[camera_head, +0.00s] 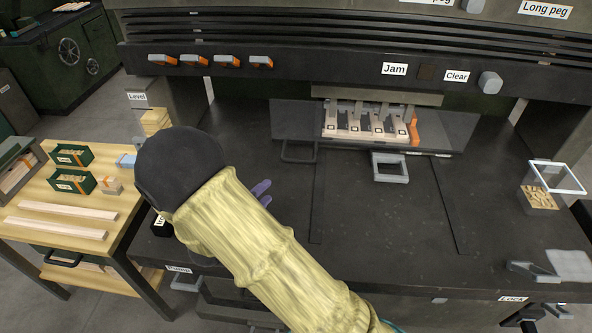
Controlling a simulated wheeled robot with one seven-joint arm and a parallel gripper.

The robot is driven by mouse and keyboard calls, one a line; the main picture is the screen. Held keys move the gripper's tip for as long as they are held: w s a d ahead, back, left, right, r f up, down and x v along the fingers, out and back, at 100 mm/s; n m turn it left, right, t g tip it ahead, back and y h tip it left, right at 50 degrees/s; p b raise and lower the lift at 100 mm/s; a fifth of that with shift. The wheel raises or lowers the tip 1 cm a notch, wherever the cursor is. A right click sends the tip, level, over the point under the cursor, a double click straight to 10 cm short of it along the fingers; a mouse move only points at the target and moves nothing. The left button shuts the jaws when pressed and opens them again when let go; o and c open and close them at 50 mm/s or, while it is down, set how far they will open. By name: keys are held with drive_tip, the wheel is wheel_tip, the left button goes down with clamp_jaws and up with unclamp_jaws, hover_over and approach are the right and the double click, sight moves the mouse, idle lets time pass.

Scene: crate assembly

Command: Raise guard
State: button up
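The guard (450,128) looks like a clear dark panel across the front of the machine's opening, and it appears to be down. A dark loop handle (299,153) shows at its lower left. Behind the panel are several pale and dark wooden pieces (365,125) and an orange part (414,130). My arm, in a pale yellow sleeve with a dark rounded joint, reaches in from the bottom. My gripper (262,190) shows only as a purple tip past the sleeve, left of and nearer than the guard. The arm hides the rest, so its opening is not visible.
A grey square frame (390,168) stands on the dark machine bed (385,220) just before the guard. Orange-tipped levers (210,61) and a grey knob (490,82) line the upper panel. A wooden side table (35,190) with green bins stands left.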

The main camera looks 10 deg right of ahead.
sight(297, 162)
drive_tip(key=shift+w, duration=0.1)
drive_tip(key=x, duration=1.7)
drive_tip(key=shift+w+d, duration=0.15)
drive_tip(key=shift+d, duration=0.05)
drive_tip(key=shift+c, duration=0.3)
clamp_jaws()
